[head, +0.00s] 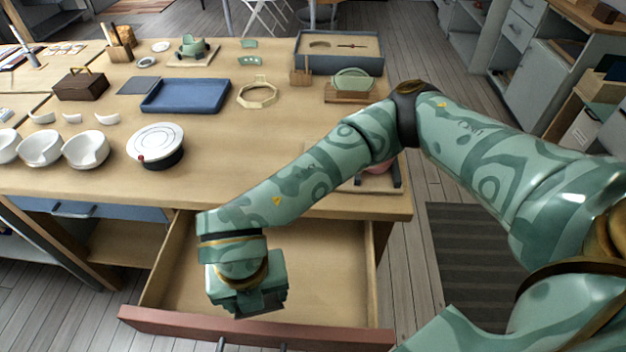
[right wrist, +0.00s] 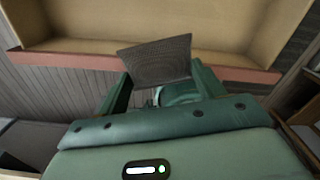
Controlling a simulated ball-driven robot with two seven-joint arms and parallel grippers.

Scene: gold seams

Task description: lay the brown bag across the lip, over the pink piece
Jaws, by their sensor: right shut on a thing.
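My right gripper (head: 250,300) hangs above the open drawer, near its front. In the right wrist view its fingers (right wrist: 155,88) are shut on a dark brown-grey woven thing, which looks like the brown bag (right wrist: 155,60). In the head view the bag is mostly hidden by the gripper. A pink piece (head: 377,165) shows partly behind my right forearm, on a dark stand at the table's right front. The arm hides much of it, and I cannot make out the lip. My left gripper is not in view.
The open drawer (head: 180,270) has a red front (head: 160,322) and looks empty where visible. On the table (head: 230,140) stand a white round turntable (head: 155,138), white bowls (head: 85,149), a blue tray (head: 187,95) and a green piece on a wooden stand (head: 352,82). The table's middle is clear.

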